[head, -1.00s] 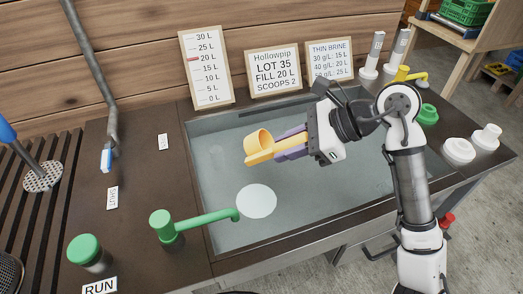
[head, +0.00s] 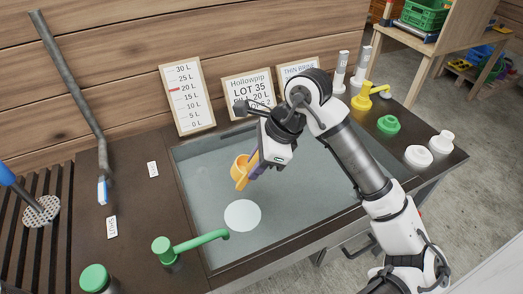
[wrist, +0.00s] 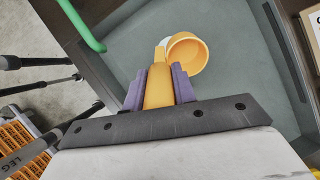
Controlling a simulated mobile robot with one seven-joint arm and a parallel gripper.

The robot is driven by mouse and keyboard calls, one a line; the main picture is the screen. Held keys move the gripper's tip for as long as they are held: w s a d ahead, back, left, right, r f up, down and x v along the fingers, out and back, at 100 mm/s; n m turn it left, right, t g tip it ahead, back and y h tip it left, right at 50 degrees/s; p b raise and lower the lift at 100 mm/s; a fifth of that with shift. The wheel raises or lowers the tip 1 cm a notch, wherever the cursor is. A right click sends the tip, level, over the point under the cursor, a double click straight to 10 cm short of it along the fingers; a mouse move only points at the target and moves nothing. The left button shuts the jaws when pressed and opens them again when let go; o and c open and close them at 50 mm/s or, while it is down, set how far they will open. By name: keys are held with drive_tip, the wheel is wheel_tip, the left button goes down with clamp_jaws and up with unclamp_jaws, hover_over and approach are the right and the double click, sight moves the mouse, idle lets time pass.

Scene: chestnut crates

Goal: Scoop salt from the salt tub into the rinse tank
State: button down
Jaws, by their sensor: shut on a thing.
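My gripper (head: 257,168) is shut on the handle of a yellow-orange scoop (head: 241,168) and holds it over the grey rinse tank (head: 200,190). In the wrist view the scoop's round cup (wrist: 186,54) lies just beyond the purple fingertips (wrist: 158,85). Its open mouth faces the camera, and the visible inside is yellow with no salt to be seen. In the head view the scoop slants downward, its cup above the tank. A white disc (head: 242,215) shows in the tank near its front left. I cannot pick out the salt tub in either view.
A green spout (head: 200,243) reaches over the tank's left edge. A level board (head: 187,98) and a lot card (head: 249,93) stand behind the tank. A yellow tap (head: 366,95), a green knob (head: 388,124) and white lids (head: 418,156) stand at the right.

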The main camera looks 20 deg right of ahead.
sight(243, 177)
drive_tip(key=shift+w+a+r+h+b, duration=0.15)
drive_tip(key=shift+a+h+b, duration=0.1)
drive_tip(key=shift+h+b, duration=0.15)
drive_tip(key=shift+w+a+g+h+b, duration=0.35)
drive_tip(key=shift+a+g+h+b, duration=0.35)
drive_tip(key=shift+h, duration=0.4)
drive_tip(key=shift+w+a+r+g+h, duration=0.2)
drive_tip(key=shift+a+g+h, duration=0.25)
drive_tip(key=shift+h, duration=0.35)
